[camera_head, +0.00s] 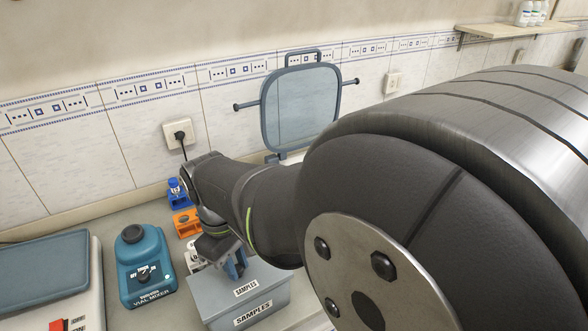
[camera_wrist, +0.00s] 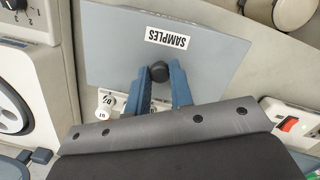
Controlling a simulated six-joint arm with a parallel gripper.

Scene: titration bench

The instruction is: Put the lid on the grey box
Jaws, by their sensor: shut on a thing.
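The grey box (camera_head: 255,314) stands on the bench at the bottom of the head view, its front labelled SAMPLES. The flat grey lid (camera_head: 215,284), also labelled SAMPLES, lies over the box top, roughly lined up with it. I cannot tell whether it rests fully on the rim. In the wrist view the lid (camera_wrist: 115,45) fills the upper middle and hides the box. My gripper (camera_head: 237,268) is over the lid with its blue fingers down. In the wrist view my gripper (camera_wrist: 160,76) is shut on the lid's round black knob (camera_wrist: 159,71).
A blue vial mixer (camera_head: 145,268) stands left of the box, with a device with a grey-blue top (camera_head: 42,272) farther left. Orange (camera_head: 186,222) and blue (camera_head: 177,192) holders stand behind. A framed clear shield (camera_head: 300,107) rises near the wall.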

